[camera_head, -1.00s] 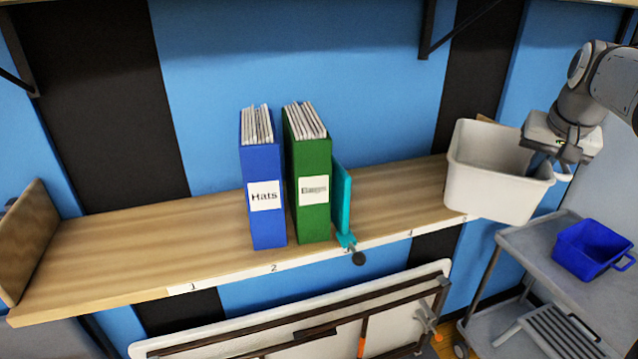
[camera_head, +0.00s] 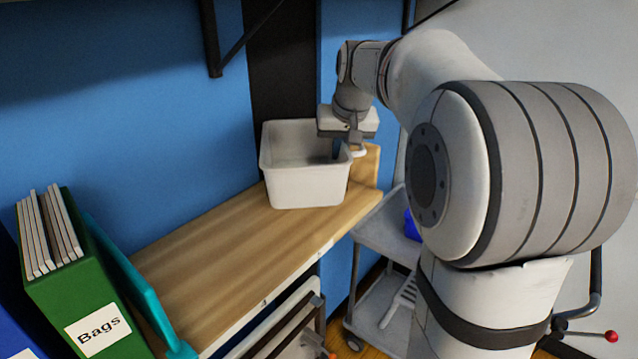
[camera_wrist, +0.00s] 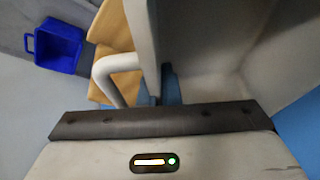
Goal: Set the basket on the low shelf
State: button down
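The basket is a white open bin (camera_head: 305,188) at the far right end of the wooden low shelf (camera_head: 215,245). It looks upright over the boards. I cannot tell whether its base rests on the wood or hangs just above it. My gripper (camera_head: 350,147) is at the basket's right wall, pointing down. In the wrist view my gripper (camera_wrist: 168,88) has its blue fingertips on the basket's wall (camera_wrist: 145,35), beside a white loop handle, and looks shut on it. The fingertips are partly hidden. The basket's underside is hidden.
A wooden end board (camera_head: 366,165) stands just right of the basket. A green binder (camera_head: 75,285) and teal bookend (camera_head: 125,275) stand at the left. Bare shelf lies between. A grey cart (camera_head: 372,238) with a blue bin (camera_wrist: 59,45) is beyond the shelf's end.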

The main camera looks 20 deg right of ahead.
jog(key=shift+d+f+p, duration=0.15)
jog(key=shift+f+p, duration=0.15)
jog(key=shift+f, duration=3.1)
jog(key=shift+f, duration=0.25)
jog(key=c, duration=1.6)
grip_release()
jog(key=shift+r, duration=0.1)
jog(key=shift+c, duration=0.2)
